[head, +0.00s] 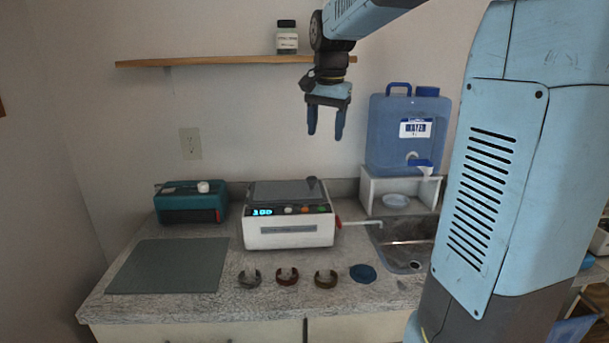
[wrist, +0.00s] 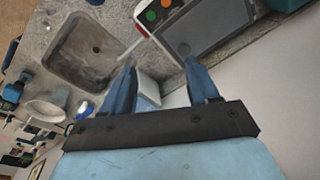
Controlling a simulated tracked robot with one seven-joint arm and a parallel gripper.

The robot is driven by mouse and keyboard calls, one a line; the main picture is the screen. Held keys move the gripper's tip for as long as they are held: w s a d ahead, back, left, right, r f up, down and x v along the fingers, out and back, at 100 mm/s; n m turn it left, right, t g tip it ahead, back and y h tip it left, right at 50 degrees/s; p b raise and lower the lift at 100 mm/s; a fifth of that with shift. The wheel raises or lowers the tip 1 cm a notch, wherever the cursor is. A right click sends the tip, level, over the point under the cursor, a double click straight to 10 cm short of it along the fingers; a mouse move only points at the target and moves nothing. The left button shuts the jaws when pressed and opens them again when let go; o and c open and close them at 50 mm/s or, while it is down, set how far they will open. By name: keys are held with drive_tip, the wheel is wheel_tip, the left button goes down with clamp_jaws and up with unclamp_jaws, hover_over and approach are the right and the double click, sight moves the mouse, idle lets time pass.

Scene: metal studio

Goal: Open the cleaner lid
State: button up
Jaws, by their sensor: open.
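The cleaner is a white box (head: 290,232) on the counter, with a lit display and buttons on its front. My gripper (head: 325,135) hangs above the lid's right end, fingers pointing down, open and empty, apart from the lid.
A teal box (head: 190,205) and a grey mat (head: 168,266) are to the left. Several small rings and a blue disc (head: 363,273) lie in front. A sink (head: 408,243) and a blue water jug (head: 405,135) on a white stand are right. A wooden shelf (head: 220,61) is above.

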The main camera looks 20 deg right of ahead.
sight(311, 177)
drive_tip(key=w+f+m+g, duration=0.2)
drive_tip(key=w+f+m, duration=0.1)
drive_tip(key=w, duration=0.8)
wheel_tip(311, 177, down, 14)
drive_tip(key=shift+s+r, duration=0.15)
drive_tip(key=shift+r, duration=0.15)
clamp_jaws()
drive_tip(key=shift+a, duration=0.1)
